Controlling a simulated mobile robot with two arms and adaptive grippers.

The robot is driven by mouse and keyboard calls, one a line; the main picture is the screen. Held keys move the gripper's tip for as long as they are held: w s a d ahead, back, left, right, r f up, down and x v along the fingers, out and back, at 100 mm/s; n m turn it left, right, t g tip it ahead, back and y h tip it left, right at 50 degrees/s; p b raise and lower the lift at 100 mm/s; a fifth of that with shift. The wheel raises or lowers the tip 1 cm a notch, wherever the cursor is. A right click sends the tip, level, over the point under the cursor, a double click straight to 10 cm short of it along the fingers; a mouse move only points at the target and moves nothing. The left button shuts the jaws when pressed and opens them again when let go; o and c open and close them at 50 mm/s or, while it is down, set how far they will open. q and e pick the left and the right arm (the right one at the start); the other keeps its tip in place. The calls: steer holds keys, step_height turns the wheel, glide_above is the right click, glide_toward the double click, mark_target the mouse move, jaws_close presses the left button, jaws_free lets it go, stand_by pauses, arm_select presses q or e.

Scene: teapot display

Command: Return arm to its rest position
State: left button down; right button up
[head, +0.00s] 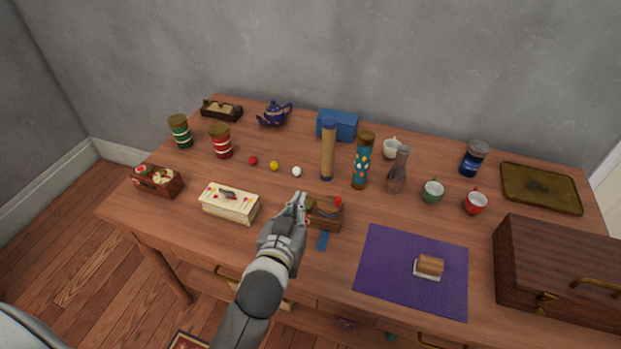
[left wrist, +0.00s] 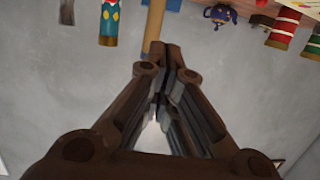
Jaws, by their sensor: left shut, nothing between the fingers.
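My left gripper (head: 299,207) is above the front middle of the wooden table, with its arm rising from the bottom edge of the head view. In the left wrist view its fingers (left wrist: 168,75) are together, with nothing between them. In the head view it is in front of a small wooden box (head: 328,221) with a red knob-like top, and partly hides its left side. My right gripper does not show.
A cream box (head: 230,203) is left of my gripper. A purple mat (head: 385,272) bears a small cake-like block (head: 430,264). A tall tan cylinder (head: 328,152) and a patterned blue one (head: 362,165) stand behind. A dark wooden chest (head: 560,262) is at right; a blue teapot (head: 274,115) stands behind.

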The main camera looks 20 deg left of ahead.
arm_select(q)
steer(key=s+a+f+g, duration=0.1)
steer(key=s+f+g, duration=0.1)
steer(key=s, duration=0.1)
steer(key=s+a+f+g, duration=0.1)
steer(key=s+f+g, duration=0.1)
steer(key=s+f, duration=0.1)
steer(key=s+a+f+g, duration=0.1)
steer(key=s+f, duration=0.2)
steer(key=shift+s+a+f+g, duration=0.15)
steer(key=shift+s+a+g, duration=0.15)
steer(key=shift+g, duration=0.1)
steer(key=s+f+m+g+h, duration=0.1)
steer(key=s+f+g, duration=0.15)
steer(key=s, duration=0.45)
steer(key=s+f+m+g, duration=0.1)
steer(key=s+g, duration=0.3)
steer(key=s, duration=0.2)
step_height(320, 180, down, 27)
steer(key=s+g, duration=0.1)
steer(key=s, duration=0.2)
steer(key=s+a+f+m+g, duration=0.1)
steer(key=s+a+f, duration=0.2)
steer(key=s+f, duration=1.3)
steer(key=shift+s, duration=0.15)
